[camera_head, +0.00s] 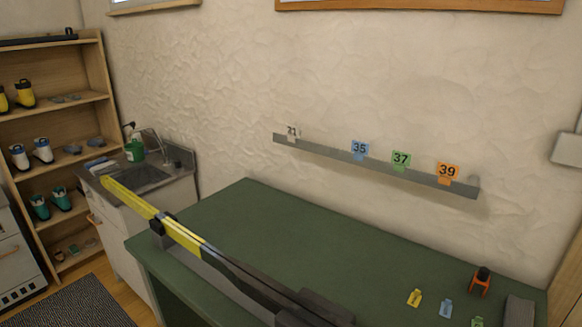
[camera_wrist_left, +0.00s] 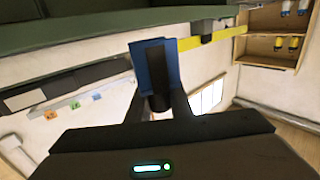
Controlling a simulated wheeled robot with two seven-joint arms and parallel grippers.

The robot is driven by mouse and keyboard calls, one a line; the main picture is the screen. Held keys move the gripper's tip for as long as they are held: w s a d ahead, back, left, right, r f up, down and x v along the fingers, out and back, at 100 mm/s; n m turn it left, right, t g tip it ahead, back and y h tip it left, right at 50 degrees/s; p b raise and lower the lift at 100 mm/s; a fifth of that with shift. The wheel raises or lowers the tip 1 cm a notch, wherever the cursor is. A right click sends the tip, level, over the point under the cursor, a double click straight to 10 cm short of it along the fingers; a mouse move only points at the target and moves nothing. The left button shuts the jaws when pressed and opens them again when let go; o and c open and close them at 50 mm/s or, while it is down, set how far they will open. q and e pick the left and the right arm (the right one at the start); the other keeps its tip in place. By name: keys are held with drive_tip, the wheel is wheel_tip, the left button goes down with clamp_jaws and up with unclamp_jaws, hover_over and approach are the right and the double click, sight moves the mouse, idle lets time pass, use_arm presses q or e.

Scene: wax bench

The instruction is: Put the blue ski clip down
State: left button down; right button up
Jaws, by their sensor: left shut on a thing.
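The blue ski clip (camera_wrist_left: 152,66) shows in the left wrist view, between the fingertips of my left gripper (camera_wrist_left: 158,104). The gripper is shut on it. The dark fingers hide part of the clip. In this view the room is turned over, and the green bench shows along the top, apart from the clip in the picture. How far the clip is from any surface I cannot tell. Neither my left gripper nor the clip shows in the head view. My right gripper is in neither view.
A yellow and black ski (camera_head: 180,235) lies along the green bench (camera_head: 260,215). Yellow (camera_head: 415,297) and blue (camera_head: 446,308) tags and an orange tool (camera_head: 481,281) lie at the bench's right. A wall rail (camera_head: 325,148) bears numbered tags. The bench's middle back is clear.

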use_arm(q)
drive_tip(key=shift+w, duration=0.1)
idle(0.5)
drive_tip(key=w+d+r+m+h+p, duration=0.1)
drive_tip(key=w+r+h+p, duration=0.1)
drive_tip(key=w+r+p, duration=0.3)
drive_tip(key=w+d+r+m+g+h+p, duration=0.1)
drive_tip(key=w+r+p, duration=0.4)
drive_tip(key=w, duration=0.9)
drive_tip(key=w+d+r+m+h+p, duration=0.2)
drive_tip(key=w+r+p, duration=0.3)
drive_tip(key=w, duration=0.4)
drive_tip(key=shift+w+r+h+p, duration=0.2)
drive_tip(key=shift+h+p, duration=0.15)
drive_tip(key=shift+h, duration=0.55)
drive_tip(key=shift+s+f, duration=0.1)
